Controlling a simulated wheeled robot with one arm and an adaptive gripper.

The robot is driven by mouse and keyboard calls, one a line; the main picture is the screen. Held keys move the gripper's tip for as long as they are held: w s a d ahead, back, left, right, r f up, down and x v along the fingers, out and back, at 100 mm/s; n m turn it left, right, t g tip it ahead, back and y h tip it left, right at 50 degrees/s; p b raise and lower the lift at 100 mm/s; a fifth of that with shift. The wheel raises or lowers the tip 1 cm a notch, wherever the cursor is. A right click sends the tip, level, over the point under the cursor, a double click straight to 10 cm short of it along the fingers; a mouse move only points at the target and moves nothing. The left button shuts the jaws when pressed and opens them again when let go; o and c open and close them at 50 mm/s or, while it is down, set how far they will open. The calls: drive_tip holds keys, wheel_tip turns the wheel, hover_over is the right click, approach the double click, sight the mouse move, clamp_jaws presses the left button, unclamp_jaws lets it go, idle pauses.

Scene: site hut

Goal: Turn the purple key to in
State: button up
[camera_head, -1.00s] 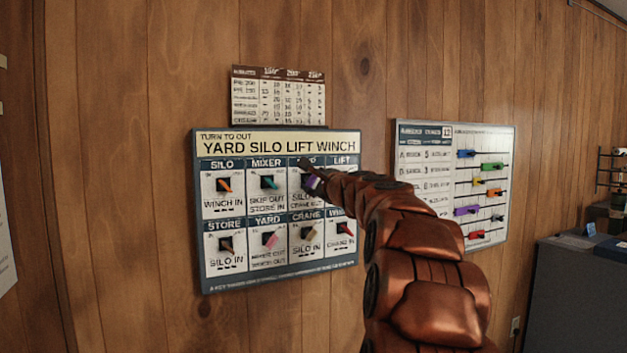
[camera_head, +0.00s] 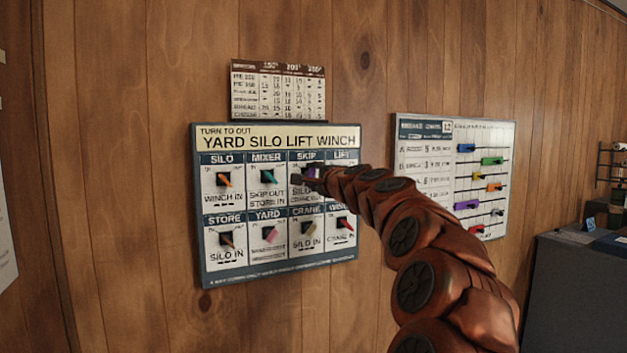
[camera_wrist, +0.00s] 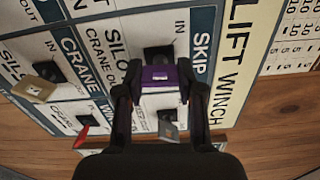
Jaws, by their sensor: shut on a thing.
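The purple key (camera_wrist: 160,77) is on the SKIP switch, in the top row of the key panel (camera_head: 278,279). In the head view only a bit of purple (camera_head: 313,170) shows beside my gripper. My gripper (camera_head: 303,181) reaches the switch from the right. In the wrist view my gripper (camera_wrist: 159,85) has one finger on each side of the purple key and is shut on it. An "IN" mark shows above the key in the wrist view. Which mark the key points to is hard to tell.
Close neighbours are the teal key (camera_head: 268,177) to the left, the orange key (camera_head: 224,180) further left, and the pink key (camera_head: 270,236) and cream key (camera_head: 308,228) below. A whiteboard with coloured sliders (camera_head: 412,205) hangs to the right, behind my arm.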

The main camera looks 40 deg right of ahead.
drive_tip(key=n+b, duration=0.1)
drive_tip(key=n, duration=0.1)
drive_tip(key=n+b, duration=0.1)
drive_tip(key=shift+w+a+f+n, duration=0.1)
drive_tip(key=shift+f+n, duration=0.2)
drive_tip(key=shift+n, duration=0.1)
drive_tip(key=n+b, duration=0.3)
drive_tip(key=n, duration=0.2)
drive_tip(key=shift+r+b, duration=0.1)
drive_tip(key=shift+b, duration=0.2)
drive_tip(key=o, duration=1.1)
drive_tip(key=shift+r, duration=0.1)
drive_tip(key=shift+o, duration=0.2)
drive_tip(key=shift+s, duration=0.25)
drive_tip(key=shift+s+a+r, duration=0.1)
drive_tip(key=shift+s, duration=0.4)
drive_tip(key=v, duration=1)
drive_tip(key=shift+s+a, duration=0.2)
drive_tip(key=shift+s, duration=0.05)
